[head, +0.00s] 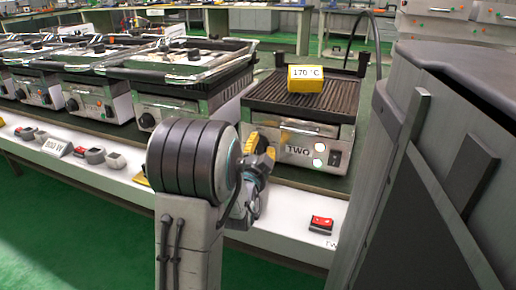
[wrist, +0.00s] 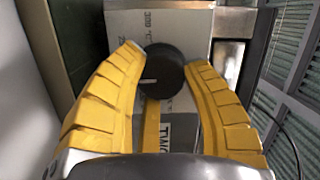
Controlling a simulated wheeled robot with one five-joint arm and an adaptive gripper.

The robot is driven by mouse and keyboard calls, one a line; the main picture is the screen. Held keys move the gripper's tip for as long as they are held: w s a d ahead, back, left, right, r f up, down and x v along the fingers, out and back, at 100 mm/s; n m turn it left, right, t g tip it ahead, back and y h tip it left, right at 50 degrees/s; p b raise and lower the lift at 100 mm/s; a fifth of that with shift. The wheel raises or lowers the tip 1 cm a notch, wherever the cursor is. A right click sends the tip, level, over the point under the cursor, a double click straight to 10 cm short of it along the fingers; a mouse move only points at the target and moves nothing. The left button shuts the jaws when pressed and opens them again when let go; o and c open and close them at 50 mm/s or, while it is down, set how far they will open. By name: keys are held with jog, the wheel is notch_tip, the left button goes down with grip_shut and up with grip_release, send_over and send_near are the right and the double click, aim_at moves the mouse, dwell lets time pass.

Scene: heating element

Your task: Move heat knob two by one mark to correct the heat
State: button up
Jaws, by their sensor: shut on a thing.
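Heat knob two (wrist: 163,72) is a round black knob with a short white line, on the pale front panel of a grill. In the wrist view my gripper (wrist: 166,62) has its yellow fingers on both sides of the knob and is shut on it. Printed dial figures show beyond the knob, partly hidden. In the head view my gripper (head: 262,150) is at the left of the front of the grill (head: 340,116) labelled TWO (head: 297,151), and the knob is hidden there. A yellow block (head: 305,78) reading 170 °C sits on the grill plate.
A red switch (head: 321,222) lies on the white ledge below the grill. More grills (head: 185,90) stand in a row to the left. A large grey cabinet (head: 460,120) closes off the right side.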

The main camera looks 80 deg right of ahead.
jog(key=shift+s+r+m, duration=0.15)
jog(key=shift+m, duration=0.25)
jog(key=o, duration=1)
jog(key=shift+s, duration=0.1)
jog(key=shift+o, duration=0.9)
jog(key=shift+n, duration=0.4)
